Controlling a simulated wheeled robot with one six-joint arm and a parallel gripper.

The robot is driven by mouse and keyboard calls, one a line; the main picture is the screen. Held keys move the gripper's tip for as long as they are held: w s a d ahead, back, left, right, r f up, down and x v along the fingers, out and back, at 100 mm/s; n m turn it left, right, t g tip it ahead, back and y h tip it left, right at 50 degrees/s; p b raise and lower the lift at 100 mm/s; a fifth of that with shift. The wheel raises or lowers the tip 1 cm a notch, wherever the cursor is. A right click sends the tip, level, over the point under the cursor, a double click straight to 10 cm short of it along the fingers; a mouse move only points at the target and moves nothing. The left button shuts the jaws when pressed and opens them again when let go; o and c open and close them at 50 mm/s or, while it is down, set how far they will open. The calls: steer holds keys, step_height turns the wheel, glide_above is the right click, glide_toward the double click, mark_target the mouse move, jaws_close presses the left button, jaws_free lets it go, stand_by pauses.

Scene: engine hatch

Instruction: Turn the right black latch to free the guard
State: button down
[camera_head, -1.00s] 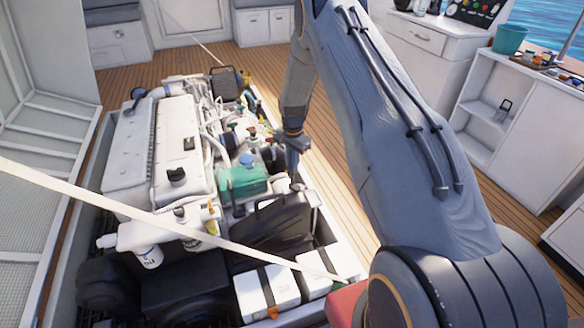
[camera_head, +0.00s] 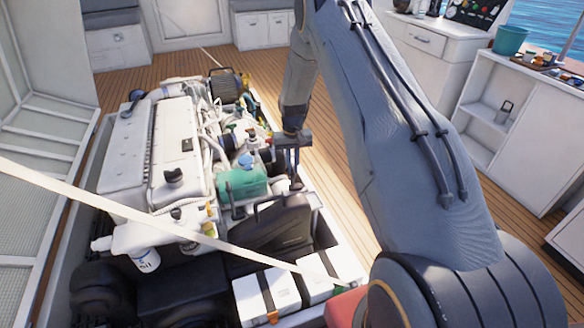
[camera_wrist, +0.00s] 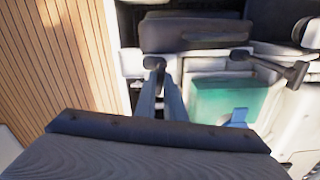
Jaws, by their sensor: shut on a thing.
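My gripper (camera_head: 295,160) reaches down over the right side of the engine bay. In the wrist view its two narrow fingers (camera_wrist: 160,98) are shut on the right black latch (camera_wrist: 155,64), whose dark knob shows at their tips. The latch is mostly hidden by the fingers; in the head view its small dark shape (camera_head: 297,184) shows below them. The left black latch (camera_wrist: 282,68) is apart from my gripper, with its bar slanting. The black guard (camera_head: 270,232), with a loop handle, stands just in front of the latches; it also shows in the wrist view (camera_wrist: 190,34).
A green-teal box (camera_head: 242,182) sits beside the latches. The white engine (camera_head: 150,150) fills the left of the bay. A pale strap (camera_head: 130,212) crosses in front. White batteries (camera_head: 278,292) stand at the front. Bare wooden deck (camera_head: 330,195) lies to the right.

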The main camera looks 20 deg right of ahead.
steer(key=shift+n, duration=1)
steer(key=shift+s, duration=0.1)
steer(key=c, duration=1.8)
jaws_free()
steer(key=shift+c, duration=0.2)
step_height(320, 180, up, 6)
steer(key=shift+r, duration=0.9)
